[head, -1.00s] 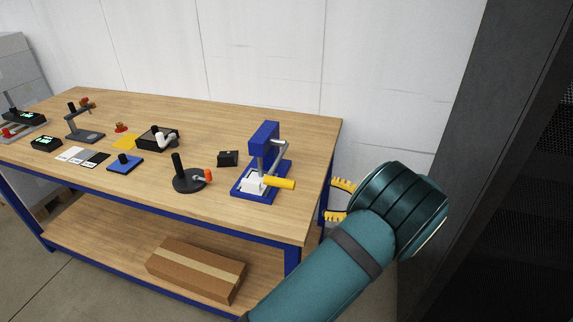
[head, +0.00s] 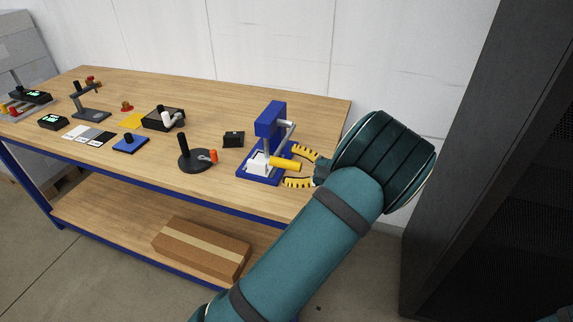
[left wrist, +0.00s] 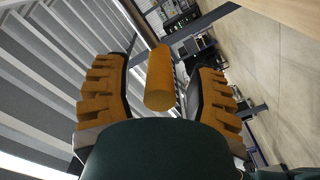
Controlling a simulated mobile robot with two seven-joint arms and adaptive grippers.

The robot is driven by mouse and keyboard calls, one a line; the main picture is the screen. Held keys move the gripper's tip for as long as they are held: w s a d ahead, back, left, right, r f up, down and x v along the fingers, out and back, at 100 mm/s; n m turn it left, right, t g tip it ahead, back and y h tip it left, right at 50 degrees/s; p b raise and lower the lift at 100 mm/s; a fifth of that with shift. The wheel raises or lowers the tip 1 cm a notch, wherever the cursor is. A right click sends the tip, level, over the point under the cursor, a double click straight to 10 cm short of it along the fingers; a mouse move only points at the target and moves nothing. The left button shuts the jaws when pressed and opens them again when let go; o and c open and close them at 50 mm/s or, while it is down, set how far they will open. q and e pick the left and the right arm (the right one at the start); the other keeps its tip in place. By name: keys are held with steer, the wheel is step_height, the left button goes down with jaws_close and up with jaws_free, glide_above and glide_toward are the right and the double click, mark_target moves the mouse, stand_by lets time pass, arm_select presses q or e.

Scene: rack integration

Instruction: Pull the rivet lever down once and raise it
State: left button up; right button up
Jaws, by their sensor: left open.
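The rivet press (head: 270,125) is a blue frame with a grey linkage on a blue base, near the right end of the table. Its rivet lever ends in a yellow handle (head: 285,164) that points right, toward my left gripper (head: 300,167). The left gripper is open, with one yellow ribbed finger above the handle and one below it in the head view. In the left wrist view the handle (left wrist: 160,80) shows as an orange-yellow cylinder between the two spread fingers, with a visible gap on each side. My right gripper is not in view.
The wooden table (head: 210,100) holds a black round base with a post (head: 193,160), a small black box (head: 233,139) and several other tools left of the press. A dark rack (head: 480,160) stands at the right. A cardboard box (head: 200,248) lies on the lower shelf.

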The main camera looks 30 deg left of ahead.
arm_select(q)
steer(key=shift+x, duration=0.85)
jaws_close()
